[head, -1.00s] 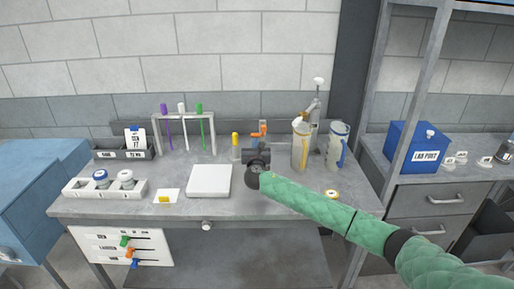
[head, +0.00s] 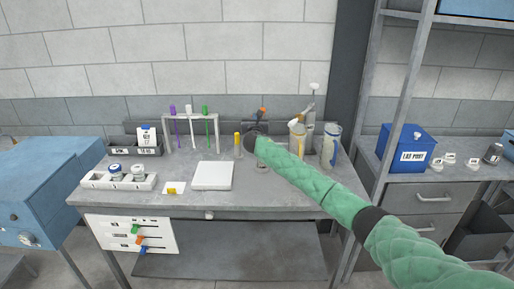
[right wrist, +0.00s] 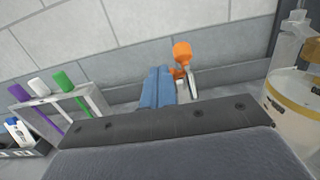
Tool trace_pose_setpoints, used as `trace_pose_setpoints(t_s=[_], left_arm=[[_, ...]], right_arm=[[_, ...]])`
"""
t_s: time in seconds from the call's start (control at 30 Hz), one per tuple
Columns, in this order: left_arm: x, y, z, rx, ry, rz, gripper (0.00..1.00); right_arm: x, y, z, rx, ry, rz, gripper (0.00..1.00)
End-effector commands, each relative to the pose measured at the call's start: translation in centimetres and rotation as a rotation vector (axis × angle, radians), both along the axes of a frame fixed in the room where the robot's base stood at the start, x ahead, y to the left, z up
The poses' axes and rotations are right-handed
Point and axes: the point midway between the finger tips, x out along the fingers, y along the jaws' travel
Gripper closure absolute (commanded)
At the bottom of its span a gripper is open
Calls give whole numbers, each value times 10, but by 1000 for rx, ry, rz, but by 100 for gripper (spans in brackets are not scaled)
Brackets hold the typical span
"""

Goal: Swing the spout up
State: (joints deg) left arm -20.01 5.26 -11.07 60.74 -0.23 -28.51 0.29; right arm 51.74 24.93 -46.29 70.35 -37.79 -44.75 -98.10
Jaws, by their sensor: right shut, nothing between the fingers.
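The spout, a small piece with an orange end (head: 262,110), stands at the back of the bench, just beyond my right gripper (head: 254,132). In the right wrist view the orange end (right wrist: 182,52) is raised, with a silver part (right wrist: 191,83) below it. My right gripper's blue fingers (right wrist: 160,72) are shut and empty, just left of the spout. They overlap its lower part in the picture; I cannot tell whether they touch. The spout's base is hidden behind the gripper. My left gripper is not in view.
A rack with coloured tubes (head: 190,115) stands left. A yellow-capped tube (head: 238,140) is beside the gripper. A white pad (head: 212,176) lies in front.

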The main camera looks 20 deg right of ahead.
Motion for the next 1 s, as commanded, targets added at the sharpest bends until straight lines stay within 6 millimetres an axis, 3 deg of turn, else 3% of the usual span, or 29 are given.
trace_pose_setpoints(t_s=[0.23, 1.0], left_arm=[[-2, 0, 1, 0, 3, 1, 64], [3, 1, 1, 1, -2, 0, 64]], right_arm=[[31, -5, 22, 1, 1, 0, 100], [30, -5, 22, 1, 0, 0, 100]])
